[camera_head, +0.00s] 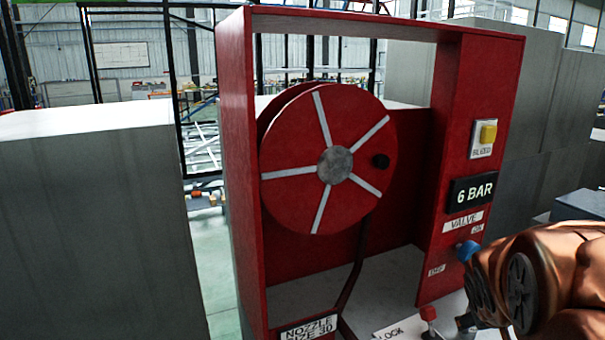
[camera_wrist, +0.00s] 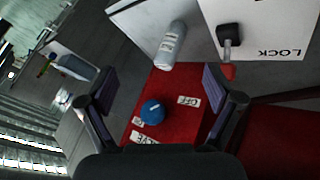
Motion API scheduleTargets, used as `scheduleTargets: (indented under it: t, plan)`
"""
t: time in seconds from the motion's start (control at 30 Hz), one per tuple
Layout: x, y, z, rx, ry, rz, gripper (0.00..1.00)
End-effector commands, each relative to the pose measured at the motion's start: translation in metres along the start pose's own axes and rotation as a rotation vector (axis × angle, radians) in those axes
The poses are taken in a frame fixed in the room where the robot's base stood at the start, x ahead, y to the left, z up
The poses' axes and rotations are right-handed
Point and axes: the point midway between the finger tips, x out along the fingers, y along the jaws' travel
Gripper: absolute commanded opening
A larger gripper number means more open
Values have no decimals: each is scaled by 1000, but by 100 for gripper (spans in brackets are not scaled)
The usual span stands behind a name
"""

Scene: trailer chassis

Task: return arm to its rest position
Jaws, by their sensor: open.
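My gripper (camera_wrist: 157,82) is open in the wrist view, with one dark finger at the left and one at the right. Nothing is held between the fingers. Beyond the gap, a round blue valve knob (camera_wrist: 152,112) sits on a red panel among small white labels. I cannot tell how far the knob is from the fingers. In the head view the same knob (camera_head: 467,250) shows at the lower right, below the VALVE label. My copper-coloured arm is at the lower right edge there, close beside the knob in the picture. The fingers cannot be made out in that view.
A red cabinet (camera_head: 236,150) holds a red hose reel (camera_head: 290,150), a yellow button (camera_head: 488,133) and a 6 BAR display (camera_head: 472,191). A red-tipped lever (camera_wrist: 228,70) stands by the LOCK plate (camera_wrist: 270,35). A grey cylinder (camera_wrist: 171,45) lies nearby. Grey blocks (camera_head: 90,220) flank the cabinet.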

Motion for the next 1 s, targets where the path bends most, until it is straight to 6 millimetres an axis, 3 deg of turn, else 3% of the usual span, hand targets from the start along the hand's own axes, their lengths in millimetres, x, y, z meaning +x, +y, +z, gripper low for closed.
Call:
scheduleTargets:
  t: [0.3, 0.53, 0.7, 1.0]
  plan:
    - [-67, -99, 112, -39, -325, -226, 91]
    - [-124, -147, 189, -129, -540, -375, 91]
    - [-146, -158, 216, -172, -617, -426, 91]
    - [-151, -159, 221, -180, -632, -435, 91]
